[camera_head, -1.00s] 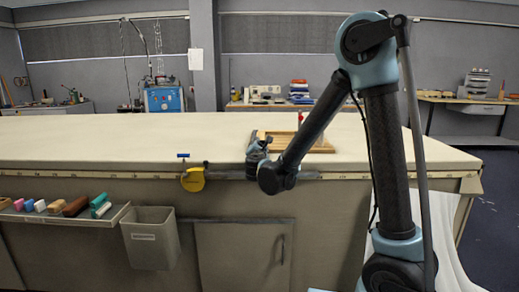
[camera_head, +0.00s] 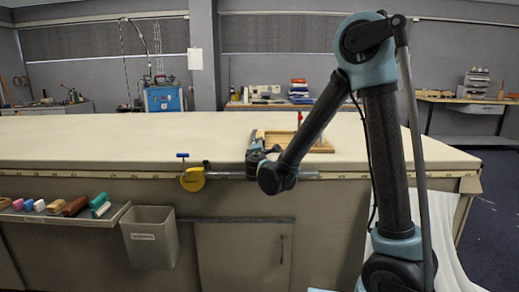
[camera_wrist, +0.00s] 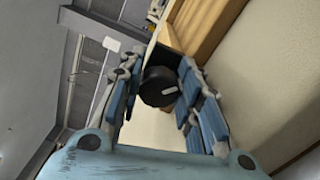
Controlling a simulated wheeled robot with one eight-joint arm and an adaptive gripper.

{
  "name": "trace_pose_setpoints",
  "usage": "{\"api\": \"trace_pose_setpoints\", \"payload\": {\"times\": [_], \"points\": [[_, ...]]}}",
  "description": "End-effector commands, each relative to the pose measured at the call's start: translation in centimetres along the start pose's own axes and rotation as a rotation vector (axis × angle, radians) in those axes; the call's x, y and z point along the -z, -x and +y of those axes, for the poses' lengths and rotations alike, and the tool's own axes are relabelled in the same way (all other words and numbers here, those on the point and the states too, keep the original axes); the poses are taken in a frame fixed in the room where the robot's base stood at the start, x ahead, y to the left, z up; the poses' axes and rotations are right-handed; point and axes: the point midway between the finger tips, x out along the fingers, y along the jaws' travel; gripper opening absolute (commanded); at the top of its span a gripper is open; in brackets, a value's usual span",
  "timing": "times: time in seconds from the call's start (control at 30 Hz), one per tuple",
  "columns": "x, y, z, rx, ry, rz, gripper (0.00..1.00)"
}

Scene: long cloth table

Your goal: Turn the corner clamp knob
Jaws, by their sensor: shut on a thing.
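The corner clamp knob (camera_wrist: 159,88) is round and black with a pale mark on its face. In the wrist view it sits between the two blue-padded fingers of my gripper (camera_wrist: 160,72), which are shut on it. The wooden frame (camera_wrist: 196,30) runs just beyond the fingertips. In the head view my gripper (camera_head: 257,148) is at the table's front edge, by the left side of the wooden frame (camera_head: 322,149). The knob is hidden there behind my gripper and wrist.
The long cloth table (camera_head: 100,142) is mostly clear. A bin (camera_head: 151,238) and a tray (camera_head: 60,220) of coloured blocks hang below.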

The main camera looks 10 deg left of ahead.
Motion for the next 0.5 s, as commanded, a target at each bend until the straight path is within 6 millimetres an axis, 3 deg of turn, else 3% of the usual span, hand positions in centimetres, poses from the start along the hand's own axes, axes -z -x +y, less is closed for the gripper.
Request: {"api": "trace_pose_setpoints", "payload": {"times": [0.33, 0.37, 0.4, 0.5], "points": [[-0.28, 0.13, -0.26, 0.005, -0.005, -0.004, 0.08], [-0.28, 0.13, -0.26, 0.005, -0.004, -0.004, 0.39], [-0.27, 0.13, -0.26, 0.005, -0.004, -0.004, 0.48], [-0.25, 0.12, -0.24, 0.004, -0.004, -0.003, 0.51]]}}
